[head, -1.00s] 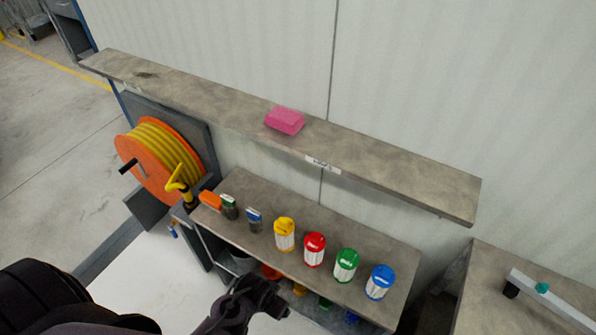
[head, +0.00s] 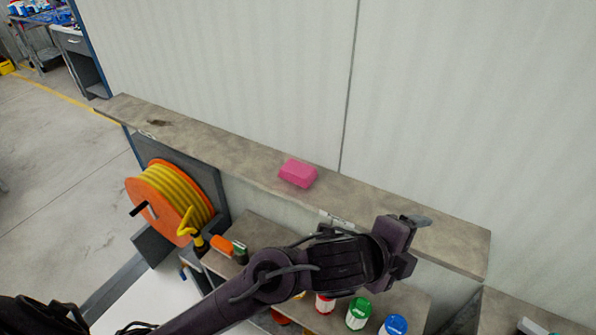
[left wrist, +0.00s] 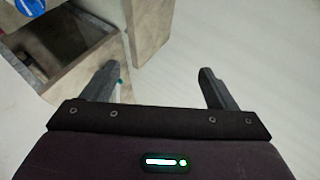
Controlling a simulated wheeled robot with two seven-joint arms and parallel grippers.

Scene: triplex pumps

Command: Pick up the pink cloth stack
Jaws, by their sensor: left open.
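The pink cloth stack (head: 298,173) lies on the long upper shelf (head: 235,152), near its middle, in the head view. My left gripper (head: 418,243) is in front of the right part of that shelf, to the right of the pink stack and apart from it. In the left wrist view its two fingers (left wrist: 156,88) are spread with nothing between them. The pink stack does not show in the left wrist view. My right gripper is not seen.
Below the shelf is a bench with red (head: 325,303), green (head: 359,313) and blue (head: 395,325) lidded containers, partly behind my left arm. An orange hose reel (head: 168,203) hangs at the left. A pale wall (head: 440,110) stands behind the shelf.

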